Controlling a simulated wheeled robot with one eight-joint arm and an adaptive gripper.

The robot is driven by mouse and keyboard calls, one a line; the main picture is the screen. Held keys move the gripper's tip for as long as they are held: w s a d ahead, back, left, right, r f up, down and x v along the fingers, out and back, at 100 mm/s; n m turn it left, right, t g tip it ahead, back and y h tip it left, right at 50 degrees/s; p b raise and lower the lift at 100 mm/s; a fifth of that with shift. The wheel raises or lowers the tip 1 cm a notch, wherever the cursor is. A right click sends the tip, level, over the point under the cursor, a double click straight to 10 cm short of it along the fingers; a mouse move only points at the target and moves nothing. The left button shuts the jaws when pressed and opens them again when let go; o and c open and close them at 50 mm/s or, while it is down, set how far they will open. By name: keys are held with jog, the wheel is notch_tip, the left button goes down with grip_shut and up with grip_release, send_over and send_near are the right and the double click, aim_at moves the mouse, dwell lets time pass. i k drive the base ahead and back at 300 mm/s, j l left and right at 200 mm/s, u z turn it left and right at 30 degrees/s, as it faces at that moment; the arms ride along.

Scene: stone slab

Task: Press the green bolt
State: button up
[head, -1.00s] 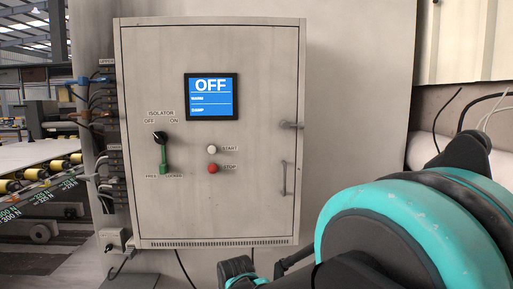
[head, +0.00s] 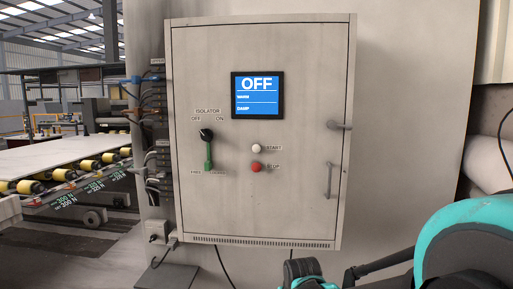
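The green bolt (head: 209,156) is a slim upright green bar on the grey cabinet door, just below the black isolator knob (head: 206,134). Its wider lower end sits between two small labels. Nothing touches it. A dark, ridged end part of my arm, which seems to be my gripper (head: 303,271), shows at the bottom edge, below the cabinet and well apart from the bolt. Its fingers cannot be made out. My teal and black arm fills the lower right corner.
The cabinet (head: 300,210) has a blue screen (head: 257,96) reading OFF, a white button (head: 257,148), a red button (head: 255,167) and a door handle (head: 329,180). Cables (head: 145,100) run along its left side. A roller conveyor (head: 70,172) stands at left. The space before the door is clear.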

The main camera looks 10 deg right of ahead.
aim_at(207, 165)
jog(key=i+j+z, duration=0.25)
jog(key=j, duration=0.4)
jog(key=i+j+z, duration=0.1)
jog(key=i+j, duration=0.15)
jog(key=i+j+z, duration=0.15)
jog(key=j, duration=0.25)
